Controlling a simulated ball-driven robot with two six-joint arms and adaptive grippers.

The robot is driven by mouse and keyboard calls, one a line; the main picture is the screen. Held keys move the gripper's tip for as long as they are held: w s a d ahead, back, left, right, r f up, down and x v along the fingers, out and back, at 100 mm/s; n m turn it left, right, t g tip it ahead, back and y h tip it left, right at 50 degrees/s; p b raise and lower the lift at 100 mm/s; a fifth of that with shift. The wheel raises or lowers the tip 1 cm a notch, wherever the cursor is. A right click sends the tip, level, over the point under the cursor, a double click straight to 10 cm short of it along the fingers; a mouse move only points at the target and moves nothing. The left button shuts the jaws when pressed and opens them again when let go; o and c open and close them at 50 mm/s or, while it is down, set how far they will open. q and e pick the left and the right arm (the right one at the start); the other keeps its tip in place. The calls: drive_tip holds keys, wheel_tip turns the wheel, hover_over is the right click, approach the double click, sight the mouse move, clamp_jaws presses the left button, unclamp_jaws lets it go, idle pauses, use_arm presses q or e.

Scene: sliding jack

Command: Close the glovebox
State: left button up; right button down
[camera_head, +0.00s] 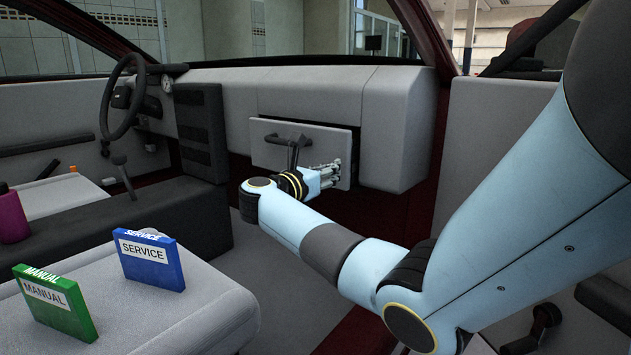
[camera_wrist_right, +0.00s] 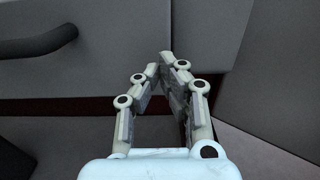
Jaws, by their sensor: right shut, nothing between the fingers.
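The glovebox (camera_head: 267,155) is a grey drawer-like box in the dashboard with a dark bar handle (camera_head: 287,141) on its front. It stands partly open, with a dark gap along its top and right edges. My right gripper (camera_head: 337,167) is in front of the lower right part of the glovebox front, right of the handle. In the right wrist view the closed fingertips (camera_wrist_right: 163,60) show against the grey glovebox front (camera_wrist_right: 100,78), with the handle (camera_wrist_right: 40,40) at upper left. Nothing is between the fingers. I cannot tell whether they touch the front. My left gripper is out of view.
A blue SERVICE box (camera_head: 152,262) and a green MANUAL box (camera_head: 55,302) stand on the grey seat (camera_head: 190,315) at lower left. A steering wheel (camera_head: 122,95) is at left. The dashboard (camera_head: 385,120) continues right of the glovebox.

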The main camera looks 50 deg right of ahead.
sight(342, 163)
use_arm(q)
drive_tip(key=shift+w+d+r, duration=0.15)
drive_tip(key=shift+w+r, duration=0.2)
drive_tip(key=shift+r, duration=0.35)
use_arm(e)
drive_tip(key=shift+w+d, duration=0.1)
drive_tip(key=shift+d, duration=1.05)
drive_tip(key=shift+d, duration=0.3)
drive_tip(key=d, duration=0.2)
drive_tip(key=d+b, duration=0.1)
drive_tip(key=d, duration=0.1)
drive_tip(key=shift+w+f, duration=0.1)
drive_tip(key=shift+w, duration=0.1)
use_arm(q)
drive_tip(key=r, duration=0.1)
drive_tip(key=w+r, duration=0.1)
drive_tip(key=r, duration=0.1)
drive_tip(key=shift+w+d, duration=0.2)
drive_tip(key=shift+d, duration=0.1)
use_arm(e)
drive_tip(key=shift+r, duration=0.25)
